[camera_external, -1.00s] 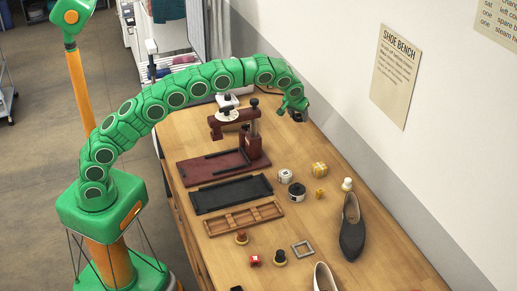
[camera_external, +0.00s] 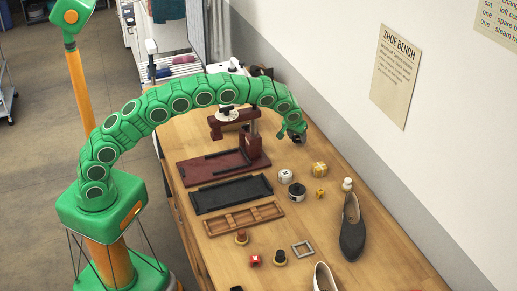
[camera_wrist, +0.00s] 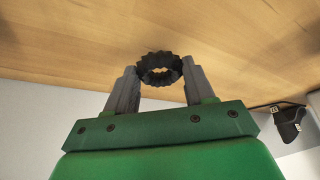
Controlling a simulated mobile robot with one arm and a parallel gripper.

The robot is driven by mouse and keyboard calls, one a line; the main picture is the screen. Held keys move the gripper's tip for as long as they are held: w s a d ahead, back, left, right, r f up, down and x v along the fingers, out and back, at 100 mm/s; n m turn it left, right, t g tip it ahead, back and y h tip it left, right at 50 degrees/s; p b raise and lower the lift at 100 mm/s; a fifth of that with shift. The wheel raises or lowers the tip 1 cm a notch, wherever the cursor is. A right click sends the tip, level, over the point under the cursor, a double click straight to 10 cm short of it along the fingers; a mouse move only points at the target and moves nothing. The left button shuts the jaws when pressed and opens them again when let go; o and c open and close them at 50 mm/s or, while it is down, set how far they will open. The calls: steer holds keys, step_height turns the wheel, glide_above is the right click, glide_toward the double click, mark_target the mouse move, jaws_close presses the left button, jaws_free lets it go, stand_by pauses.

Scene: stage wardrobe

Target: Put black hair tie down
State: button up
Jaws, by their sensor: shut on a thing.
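The black hair tie (camera_wrist: 160,69) is a small dark ring with a ruffled edge. In the wrist view it sits between the two grey fingers of my gripper (camera_wrist: 161,78), which press on it from both sides. Wooden bench top shows beyond it; I cannot tell whether the tie touches the wood. In the external view my gripper (camera_external: 295,135) is over the far part of the wooden bench (camera_external: 310,225), near the wall, right of the dark red press. The tie is too small to make out clearly there.
The dark red press (camera_external: 250,145) stands left of my gripper. Bare wood lies between gripper and yellow box.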

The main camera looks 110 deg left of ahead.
steer(key=shift+f, duration=1)
steer(key=shift+f, duration=0.1)
steer(key=o, duration=1)
steer(key=v, duration=1.2)
